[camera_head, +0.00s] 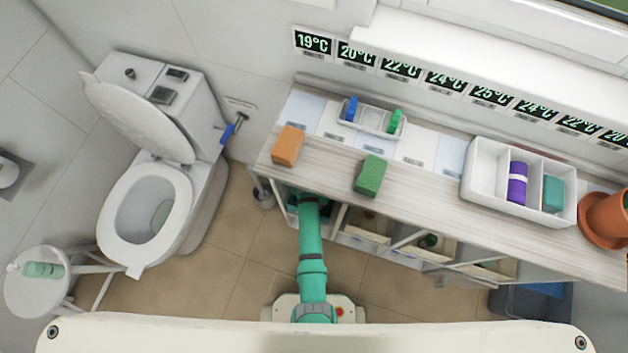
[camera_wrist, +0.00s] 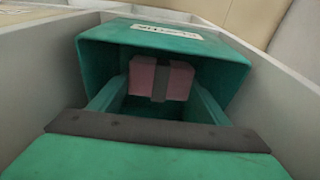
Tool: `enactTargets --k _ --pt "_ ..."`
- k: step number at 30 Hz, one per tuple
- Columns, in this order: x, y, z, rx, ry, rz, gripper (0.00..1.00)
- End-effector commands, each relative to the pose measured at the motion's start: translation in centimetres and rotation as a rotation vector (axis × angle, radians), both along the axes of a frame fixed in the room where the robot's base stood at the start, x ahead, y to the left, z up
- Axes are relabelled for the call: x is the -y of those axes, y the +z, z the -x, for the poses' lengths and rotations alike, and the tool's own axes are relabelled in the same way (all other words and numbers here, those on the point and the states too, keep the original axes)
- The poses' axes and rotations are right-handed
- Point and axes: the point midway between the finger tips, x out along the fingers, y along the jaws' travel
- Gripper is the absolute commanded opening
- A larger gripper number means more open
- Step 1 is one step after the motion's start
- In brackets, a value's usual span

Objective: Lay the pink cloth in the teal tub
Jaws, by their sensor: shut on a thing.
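The pink cloth (camera_wrist: 144,76) is a small block-shaped bundle with a grey band around its middle, seen in the wrist view. My gripper (camera_wrist: 160,88) has a teal finger on each side of the cloth and is shut on it. The teal tub (camera_wrist: 93,50), with a white label on its rim, surrounds the cloth and fingertips, and its mouth faces the wrist camera. Whether the cloth touches the tub's floor cannot be told. In the head view my arm reaches into the left lower compartment of the cart, and the cloth and fingertips are hidden there.
Pale compartment walls (camera_wrist: 283,75) stand close on both sides of the tub. The cart top (camera_head: 430,215) above carries an orange block (camera_head: 288,146), a green block (camera_head: 370,175) and a white divided box (camera_head: 485,172). A toilet (camera_head: 147,215) stands left, with open floor between.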

Motion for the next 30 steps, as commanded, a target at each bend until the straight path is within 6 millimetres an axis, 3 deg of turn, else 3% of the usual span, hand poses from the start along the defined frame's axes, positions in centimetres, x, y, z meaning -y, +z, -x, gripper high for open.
enactTargets --k 9,13,30 --pt "0.3 -0.1 -1.2 -0.178 0.0 -0.058 0.49" --pt "0.3 -1.3 -1.1 -0.172 0.003 -0.055 0.49" --pt "0.5 -2.1 -1.1 -0.17 -0.002 -0.056 0.49"
